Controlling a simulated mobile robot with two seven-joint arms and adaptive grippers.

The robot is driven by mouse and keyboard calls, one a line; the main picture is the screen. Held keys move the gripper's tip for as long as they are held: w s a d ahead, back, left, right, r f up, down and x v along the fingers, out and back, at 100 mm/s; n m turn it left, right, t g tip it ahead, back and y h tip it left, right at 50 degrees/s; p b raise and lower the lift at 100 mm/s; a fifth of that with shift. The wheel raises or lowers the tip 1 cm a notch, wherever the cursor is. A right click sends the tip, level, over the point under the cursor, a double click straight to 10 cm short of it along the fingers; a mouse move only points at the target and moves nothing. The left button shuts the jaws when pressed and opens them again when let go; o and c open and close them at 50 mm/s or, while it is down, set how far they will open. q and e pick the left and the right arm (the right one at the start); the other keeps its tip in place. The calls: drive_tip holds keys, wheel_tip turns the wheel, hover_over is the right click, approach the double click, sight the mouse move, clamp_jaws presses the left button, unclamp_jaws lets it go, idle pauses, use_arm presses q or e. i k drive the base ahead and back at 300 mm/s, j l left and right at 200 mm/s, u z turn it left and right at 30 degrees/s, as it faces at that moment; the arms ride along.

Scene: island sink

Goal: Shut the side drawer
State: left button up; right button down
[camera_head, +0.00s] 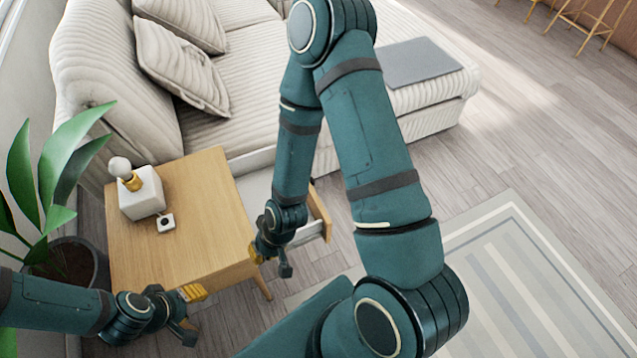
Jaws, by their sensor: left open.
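The wooden side table (200,225) stands left of the middle, in front of the sofa. Its drawer (319,212) is pulled out on the table's right side. The drawer's wooden front and a pale side wall show; my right arm hides much of the rest. My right gripper (271,262) is low beside the table's right edge, on the near side of the drawer. Its fingers look spread and hold nothing visible. I cannot tell whether it touches the drawer. My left gripper (188,312) is open and empty at the table's near edge, away from the drawer.
A white lamp (141,195) and a small white box (166,223) stand on the table. A potted plant (70,265) is at the left. The sofa (245,75) is behind, with a grey pad (418,62) on it. Open floor and a rug (530,270) lie right.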

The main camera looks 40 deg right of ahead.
sight(252, 173)
drive_tip(key=k+l, duration=0.15)
drive_tip(key=l, duration=0.2)
drive_tip(key=k+l, duration=0.15)
drive_tip(key=l, duration=0.25)
drive_tip(key=k+l, duration=0.1)
drive_tip(key=l, duration=0.25)
drive_tip(key=k+l, duration=0.15)
drive_tip(key=l, duration=0.2)
drive_tip(key=k+l+u, duration=0.1)
drive_tip(key=l, duration=0.3)
drive_tip(key=i+j+u, duration=0.55)
drive_tip(key=k+l, duration=0.1)
